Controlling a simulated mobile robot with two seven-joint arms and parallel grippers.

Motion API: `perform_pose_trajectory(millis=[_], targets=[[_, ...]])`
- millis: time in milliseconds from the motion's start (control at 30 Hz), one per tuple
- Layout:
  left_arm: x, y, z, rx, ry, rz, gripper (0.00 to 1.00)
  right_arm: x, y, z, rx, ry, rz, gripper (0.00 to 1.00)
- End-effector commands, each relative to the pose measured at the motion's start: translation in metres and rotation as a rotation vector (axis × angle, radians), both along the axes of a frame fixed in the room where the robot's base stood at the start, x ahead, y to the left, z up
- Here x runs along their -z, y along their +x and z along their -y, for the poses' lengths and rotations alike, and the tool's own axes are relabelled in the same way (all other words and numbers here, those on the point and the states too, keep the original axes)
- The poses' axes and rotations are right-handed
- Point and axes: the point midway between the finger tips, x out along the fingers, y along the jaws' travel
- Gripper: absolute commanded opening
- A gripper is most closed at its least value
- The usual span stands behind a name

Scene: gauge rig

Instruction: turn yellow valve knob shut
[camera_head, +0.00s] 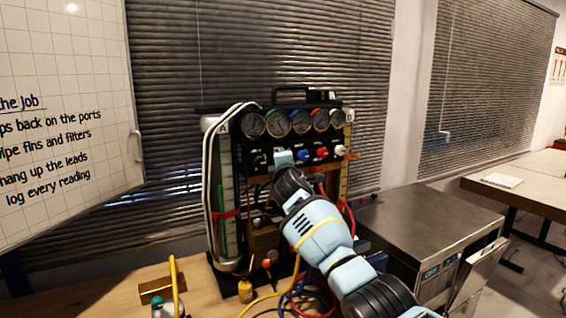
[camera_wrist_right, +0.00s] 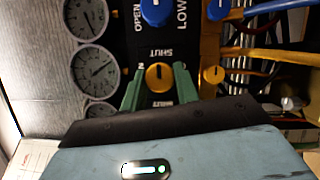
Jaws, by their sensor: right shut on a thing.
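The yellow valve knob (camera_wrist_right: 158,77) sits on a black panel in the right wrist view, with a dark mark across its face and SHUT lettering beside it. My right gripper (camera_wrist_right: 158,88) has its two green fingers on either side of the knob, shut on it. In the head view my right arm reaches from the lower right to the gauge rig (camera_head: 247,142). There the arm hides the yellow knob and the fingertips. My left gripper is not in view.
Round gauges (camera_head: 301,122) line the rig's top. Hoses (camera_head: 209,170) hang at its left side. A steel unit (camera_head: 430,222) stands at right.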

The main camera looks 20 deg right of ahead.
Motion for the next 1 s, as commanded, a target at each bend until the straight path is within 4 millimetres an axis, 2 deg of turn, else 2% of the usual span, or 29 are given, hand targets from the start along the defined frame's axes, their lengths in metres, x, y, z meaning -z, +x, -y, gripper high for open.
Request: perform_pose_trajectory(millis=[567,600,733,1000], targets=[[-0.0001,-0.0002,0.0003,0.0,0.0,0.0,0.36,0.0012,0.0001,-0.0001,0.0,0.032,-0.004,0.08],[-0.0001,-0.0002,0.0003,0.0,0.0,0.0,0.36,0.0012,0.0001,-0.0001,0.0,0.032,-0.004,0.36],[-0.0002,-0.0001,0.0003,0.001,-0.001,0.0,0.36,0.0009,0.0001,0.0001,0.0,0.031,-0.004,0.52],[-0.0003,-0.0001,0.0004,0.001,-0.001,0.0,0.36,0.0002,0.0,0.0001,0.0,0.029,-0.003,0.52]])
